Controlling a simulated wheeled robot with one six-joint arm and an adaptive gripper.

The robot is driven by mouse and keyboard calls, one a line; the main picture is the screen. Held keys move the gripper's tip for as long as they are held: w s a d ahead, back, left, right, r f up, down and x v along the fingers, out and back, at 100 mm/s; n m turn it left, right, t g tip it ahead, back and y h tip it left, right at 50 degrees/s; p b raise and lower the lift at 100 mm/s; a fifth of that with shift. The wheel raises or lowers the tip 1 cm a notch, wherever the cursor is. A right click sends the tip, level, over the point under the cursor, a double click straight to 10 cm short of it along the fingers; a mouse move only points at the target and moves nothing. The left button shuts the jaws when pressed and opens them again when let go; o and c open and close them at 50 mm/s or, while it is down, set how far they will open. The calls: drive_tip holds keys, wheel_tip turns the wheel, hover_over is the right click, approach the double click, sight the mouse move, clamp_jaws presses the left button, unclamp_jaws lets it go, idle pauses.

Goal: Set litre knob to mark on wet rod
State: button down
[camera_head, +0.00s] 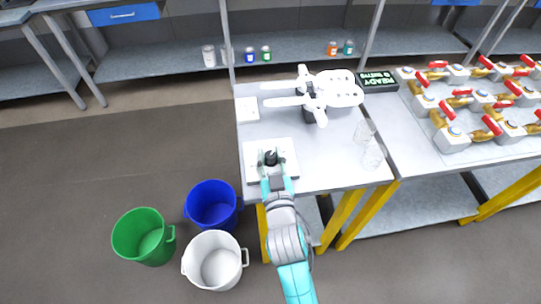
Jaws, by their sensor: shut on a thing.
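A white square panel (286,148) lies on the near left part of the grey table. A small black knob (270,157) stands on it, and my gripper (271,160) is at the knob from the near side, shut on it. Any mark or scale around the knob is too small or hidden to read. A white machine (343,88) with paddle-like arms stands at the back of the table. I cannot tell which part, if any, is the wet rod.
Clear glass vessels (372,155) stand at the table's right edge. Red-handled valve units (452,138) fill the right bench. Green (140,238), blue (211,205) and white (215,262) buckets stand on the floor at left.

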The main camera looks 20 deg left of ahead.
drive_tip(key=shift+f+m+t+h, duration=0.2)
drive_tip(key=shift+m+t+h, duration=0.3)
drive_tip(key=shift+m+h, duration=0.75)
drive_tip(key=shift+m+t+h, duration=0.25)
drive_tip(key=shift+t+h, duration=0.05)
drive_tip(key=shift+h, duration=0.65)
drive_tip(key=c, duration=0.8)
unclamp_jaws()
drive_tip(key=shift+c, duration=0.2)
drive_tip(key=shift+r, duration=0.1)
drive_tip(key=v, duration=1.2)
